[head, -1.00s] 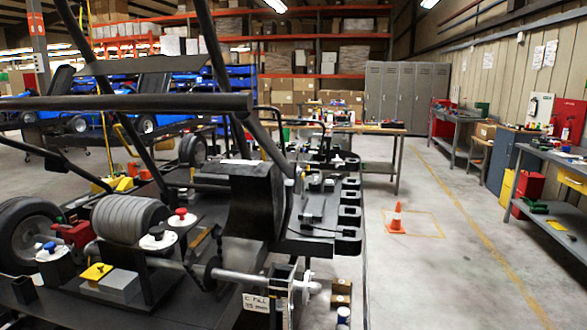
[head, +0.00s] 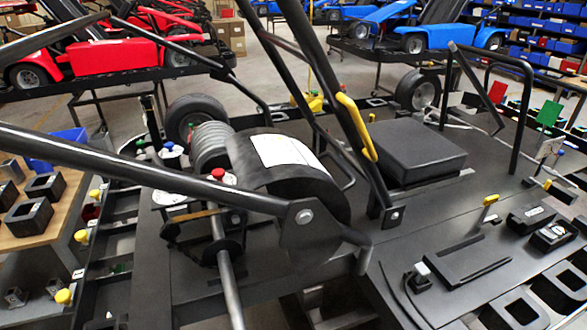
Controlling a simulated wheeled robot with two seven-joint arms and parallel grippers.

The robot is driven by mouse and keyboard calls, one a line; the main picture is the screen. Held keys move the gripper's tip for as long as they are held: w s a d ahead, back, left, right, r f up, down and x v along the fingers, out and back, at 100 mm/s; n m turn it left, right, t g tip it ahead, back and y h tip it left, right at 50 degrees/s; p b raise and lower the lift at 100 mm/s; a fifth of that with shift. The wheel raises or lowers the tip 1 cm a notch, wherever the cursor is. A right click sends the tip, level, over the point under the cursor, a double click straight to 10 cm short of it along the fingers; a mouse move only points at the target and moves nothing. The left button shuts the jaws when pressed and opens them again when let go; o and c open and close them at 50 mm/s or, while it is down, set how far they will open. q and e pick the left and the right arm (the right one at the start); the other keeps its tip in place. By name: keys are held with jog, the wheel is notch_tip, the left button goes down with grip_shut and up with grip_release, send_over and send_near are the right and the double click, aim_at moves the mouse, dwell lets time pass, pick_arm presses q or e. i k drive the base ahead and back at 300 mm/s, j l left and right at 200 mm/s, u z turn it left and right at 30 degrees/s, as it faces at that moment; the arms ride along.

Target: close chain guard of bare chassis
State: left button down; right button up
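The bare chassis (head: 190,285) fills the head view, a dark flat deck with black tubes rising over it. A black curved cover (head: 245,160) with a white label, which looks like the chain guard, stands at the middle left above the steel axle (head: 228,285). A dark plate at its near side and a tube hide part of it. I cannot tell whether it is fully down. Neither of my grippers is in view.
A black padded block (head: 408,150) sits on the deck. Thick black tubes, one with a yellow grip (head: 356,125), cross the view. A workbench (head: 60,215) with black blocks is at left. Red karts (head: 112,55) and a blue kart (head: 400,38) stand behind.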

aim_at(276, 160)
jog(key=k+l, duration=0.1)
jog(key=l, duration=0.55)
jog(key=k+l+u, duration=0.2)
jog(key=k, duration=0.15)
jog(key=k+l+u, duration=0.2)
jog(key=k, duration=0.15)
jog(key=j, duration=0.1)
